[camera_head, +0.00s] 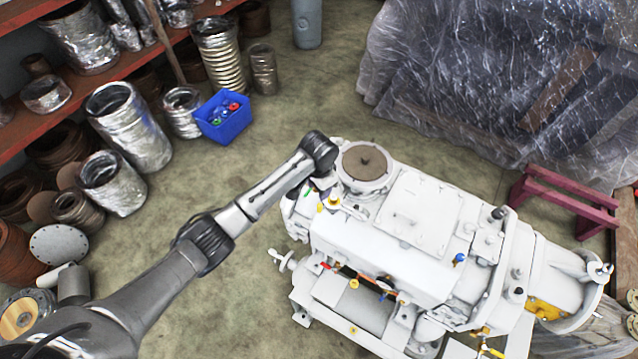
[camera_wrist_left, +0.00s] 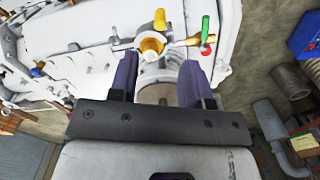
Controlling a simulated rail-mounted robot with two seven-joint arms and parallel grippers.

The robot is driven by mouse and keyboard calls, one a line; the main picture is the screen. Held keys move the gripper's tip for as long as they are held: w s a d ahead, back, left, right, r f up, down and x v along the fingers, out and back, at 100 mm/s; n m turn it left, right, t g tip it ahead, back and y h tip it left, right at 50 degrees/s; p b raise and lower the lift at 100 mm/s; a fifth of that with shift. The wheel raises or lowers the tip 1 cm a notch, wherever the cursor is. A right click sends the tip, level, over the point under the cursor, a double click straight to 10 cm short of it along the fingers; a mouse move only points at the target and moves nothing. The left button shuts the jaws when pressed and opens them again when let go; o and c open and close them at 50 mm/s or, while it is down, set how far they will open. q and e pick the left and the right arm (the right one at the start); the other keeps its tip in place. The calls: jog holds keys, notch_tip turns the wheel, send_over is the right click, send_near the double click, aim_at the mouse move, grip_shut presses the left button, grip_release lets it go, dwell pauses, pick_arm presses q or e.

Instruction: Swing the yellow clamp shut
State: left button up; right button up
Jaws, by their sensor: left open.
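The yellow clamp (camera_wrist_left: 151,46) is a small yellow ring with a wing-shaped tab on a white fitting, just beyond my fingertips in the left wrist view. In the head view a yellow part (camera_head: 333,202) shows at the machine's left end, beside the end of my arm. My left gripper (camera_wrist_left: 157,72) is open, its two dark purple fingers apart with nothing held between them. The clamp appears between and beyond the fingers; I cannot tell whether they touch it. In the head view the gripper is mostly hidden by my wrist. My right gripper is not in view.
The white vacuum machine (camera_head: 370,240) fills the middle right. A green handle (camera_wrist_left: 205,27) and a red part sit right of the clamp. A blue crate (camera_head: 222,117) stands on the floor near shelves of metal ducts. Floor left of the machine is clear.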

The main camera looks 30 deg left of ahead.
pick_arm(q)
jog(key=shift+r, duration=0.95)
